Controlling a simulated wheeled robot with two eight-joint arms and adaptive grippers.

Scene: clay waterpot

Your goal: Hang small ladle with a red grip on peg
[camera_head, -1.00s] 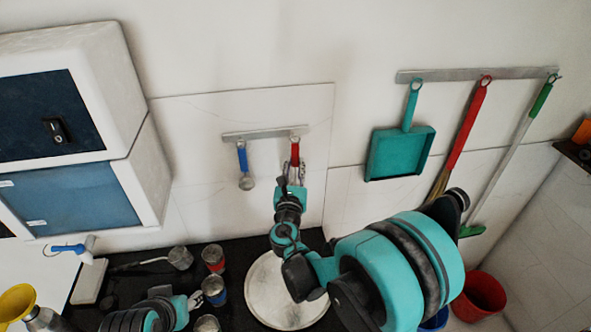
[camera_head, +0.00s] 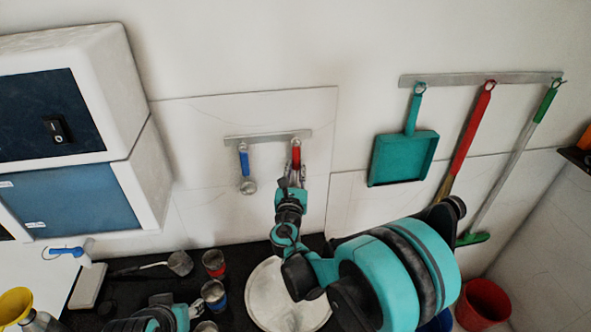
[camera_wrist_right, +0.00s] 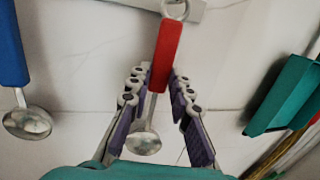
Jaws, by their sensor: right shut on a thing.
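The small ladle with a red grip (camera_head: 296,157) hangs upright at the right end of the short wall rail (camera_head: 268,137). In the right wrist view, its red grip (camera_wrist_right: 165,54) leads up to a ring (camera_wrist_right: 177,9) at the rail's edge; its metal bowl (camera_wrist_right: 143,143) is below. My right gripper (camera_wrist_right: 158,78) is shut on the lower part of the grip. The head view shows the right gripper (camera_head: 293,174) below the rail. Whether the ring is around a peg I cannot tell. My left gripper (camera_head: 193,309) is low beside a metal cup; its jaws are unclear.
A blue-grip ladle (camera_head: 247,170) hangs at the rail's left end. A teal dustpan (camera_head: 404,157), red-handled brush (camera_head: 470,130) and green-ended stick (camera_head: 515,160) hang on the right rail. Several cups and a round pale disc (camera_head: 268,295) are on the dark counter below.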

